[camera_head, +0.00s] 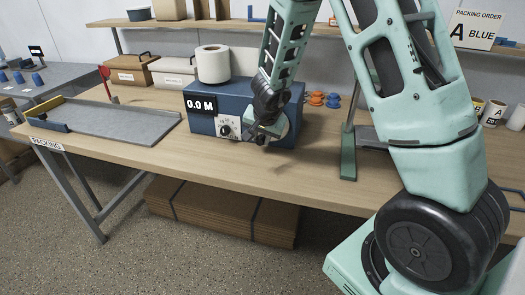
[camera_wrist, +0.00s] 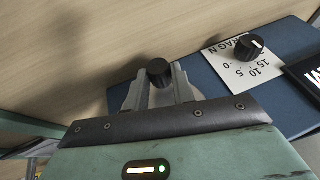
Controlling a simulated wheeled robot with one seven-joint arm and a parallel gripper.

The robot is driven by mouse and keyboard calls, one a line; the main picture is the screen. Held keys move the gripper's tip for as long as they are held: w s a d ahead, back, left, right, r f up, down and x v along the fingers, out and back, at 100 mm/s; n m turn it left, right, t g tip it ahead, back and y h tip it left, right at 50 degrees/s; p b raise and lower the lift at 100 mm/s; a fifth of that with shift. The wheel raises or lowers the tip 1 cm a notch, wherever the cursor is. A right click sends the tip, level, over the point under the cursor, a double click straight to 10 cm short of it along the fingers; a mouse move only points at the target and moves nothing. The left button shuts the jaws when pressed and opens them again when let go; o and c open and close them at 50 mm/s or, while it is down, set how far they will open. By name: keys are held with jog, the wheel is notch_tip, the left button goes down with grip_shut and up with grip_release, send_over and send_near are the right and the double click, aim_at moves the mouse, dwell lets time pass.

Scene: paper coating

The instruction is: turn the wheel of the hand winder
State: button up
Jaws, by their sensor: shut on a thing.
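The hand winder (camera_head: 232,95) is a blue box on the wooden table, with a display reading 0.0 M. Its wheel (camera_head: 285,125) is a pale disc on the front face, partly hidden behind my gripper. My gripper (camera_head: 261,139) is at the wheel. In the wrist view my gripper (camera_wrist: 158,84) has its two grey fingers on either side of a black crank knob (camera_wrist: 158,69) and is shut on it. The drag dial (camera_wrist: 249,45) is a black knob on a white scale plate beside it; it also shows in the head view (camera_head: 226,129).
A white paper roll (camera_head: 212,64) stands at the winder's top left. A grey metal tray (camera_head: 115,116) lies to the left. A green-footed post (camera_head: 348,158) stands to the right, with orange and blue discs (camera_head: 316,98) behind. The table front is clear.

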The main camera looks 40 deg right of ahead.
jog(key=shift+w+a+m+t+y+b, duration=0.15)
jog(key=shift+t+y+b, duration=0.45)
jog(key=shift+b, duration=2.4)
jog(key=shift+w+m+t+y+b, duration=0.1)
jog(key=shift+m+t+y+b, duration=0.45)
jog(key=shift+b, duration=2.45)
jog(key=shift+w+a+n+t+y+b, duration=0.2)
jog(key=shift+t+b, duration=0.75)
jog(key=shift+b, duration=2.05)
jog(key=b, duration=0.2)
jog(key=t+b, duration=0.1)
jog(key=b, duration=0.1)
jog(key=shift+s+d+r+y, duration=0.1)
jog(key=shift+r+y, duration=0.2)
jog(key=shift+y, duration=0.05)
jog(key=shift+b, duration=0.45)
jog(key=shift+r+b, duration=0.3)
jog(key=o, duration=1)
